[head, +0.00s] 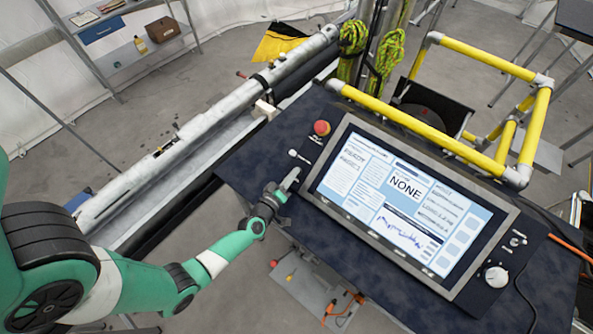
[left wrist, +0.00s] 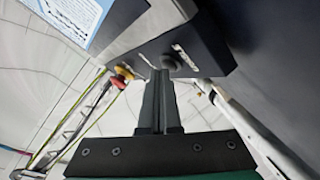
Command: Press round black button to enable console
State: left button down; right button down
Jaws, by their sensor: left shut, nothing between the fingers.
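The console (head: 333,126) is a dark panel around a lit screen (head: 400,195) that shows the word NONE. In the left wrist view a round black button (left wrist: 170,62) sits on the dark console face, just past my fingertips and slightly to their right. I cannot tell whether they touch it. My left gripper (head: 291,176) is shut and empty, its tips at the console's left edge below the red button. It also shows in the left wrist view (left wrist: 160,74). I cannot make out the black button in the head view. My right gripper is not in view.
A red mushroom button (head: 321,127) stands at the console's upper left. A white knob (head: 497,277) is at its lower right. Yellow rails (head: 430,134) run behind the console. A long grey metal tube (head: 200,130) lies left of it.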

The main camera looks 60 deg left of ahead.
pick_arm(q)
jog(key=shift+s+d+r+p, duration=0.25)
jog(key=shift+s+r+p, duration=0.15)
jog(key=shift+r+p, duration=0.3)
jog(key=s+r+p, duration=0.1)
jog(key=r+p, duration=0.1)
jog(key=p, duration=0.1)
jog(key=s+d+r+p, duration=0.1)
jog(key=r, duration=0.1)
jog(key=shift+s+d, duration=0.1)
jog(key=shift+s, duration=0.2)
dwell(0.7)
